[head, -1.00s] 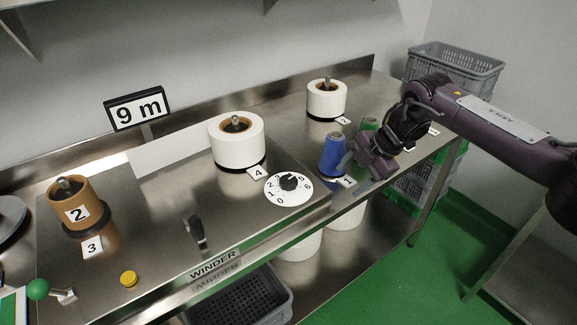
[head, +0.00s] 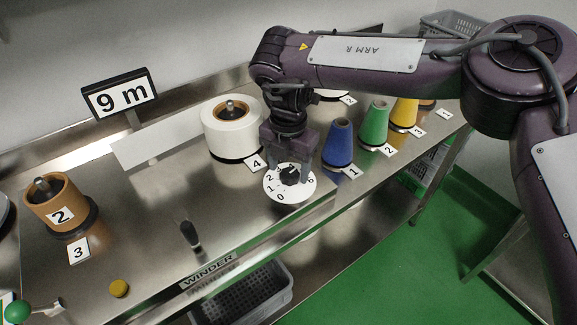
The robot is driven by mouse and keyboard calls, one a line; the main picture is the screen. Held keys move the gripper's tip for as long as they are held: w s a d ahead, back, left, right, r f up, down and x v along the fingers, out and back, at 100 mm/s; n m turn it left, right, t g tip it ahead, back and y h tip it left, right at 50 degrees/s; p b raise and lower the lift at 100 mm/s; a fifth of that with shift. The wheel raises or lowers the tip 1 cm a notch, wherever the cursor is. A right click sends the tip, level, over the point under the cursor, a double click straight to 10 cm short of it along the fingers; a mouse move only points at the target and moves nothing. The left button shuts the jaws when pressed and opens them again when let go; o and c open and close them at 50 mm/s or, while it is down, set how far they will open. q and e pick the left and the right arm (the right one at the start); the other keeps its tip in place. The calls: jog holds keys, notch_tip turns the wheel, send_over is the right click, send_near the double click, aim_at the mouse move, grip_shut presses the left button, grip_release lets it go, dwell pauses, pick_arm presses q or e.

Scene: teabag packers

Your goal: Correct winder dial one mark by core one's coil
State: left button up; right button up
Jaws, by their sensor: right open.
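The winder dial (head: 274,196) is a white disc with printed numbers and a black knob (head: 290,176), on the steel bench near its front edge. My right gripper (head: 289,172) points down over the dial, open, its fingers around or just above the knob; contact cannot be told. The brown core marked 2 (head: 57,208) stands on a dark base at the left, with a card 3 (head: 79,250) before it. A white coil (head: 228,132) stands behind the dial by card 4 (head: 256,163). A 9 m sign (head: 121,94) stands at the back. My left gripper is not in view.
Blue (head: 338,144), green (head: 374,124) and yellow (head: 403,113) cones stand right of the dial with numbered cards. A black lever (head: 190,235), yellow button (head: 119,288) and green-knobbed handle (head: 18,311) are at the left front. A grey crate (head: 245,296) sits below.

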jog(key=shift+f, duration=0.85)
jog(key=c, duration=1)
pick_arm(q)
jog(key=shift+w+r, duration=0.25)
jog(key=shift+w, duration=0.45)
pick_arm(e)
jog(key=shift+o, duration=0.2)
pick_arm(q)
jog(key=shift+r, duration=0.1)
pick_arm(e)
jog(key=n+p, duration=0.1)
jog(key=n, duration=0.2)
jog(key=shift+n, duration=0.4)
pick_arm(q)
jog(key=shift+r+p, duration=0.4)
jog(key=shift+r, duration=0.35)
pick_arm(e)
jog(key=shift+w+d+n, duration=0.1)
jog(key=shift+d+n, duration=0.05)
jog(key=shift+n, duration=1.85)
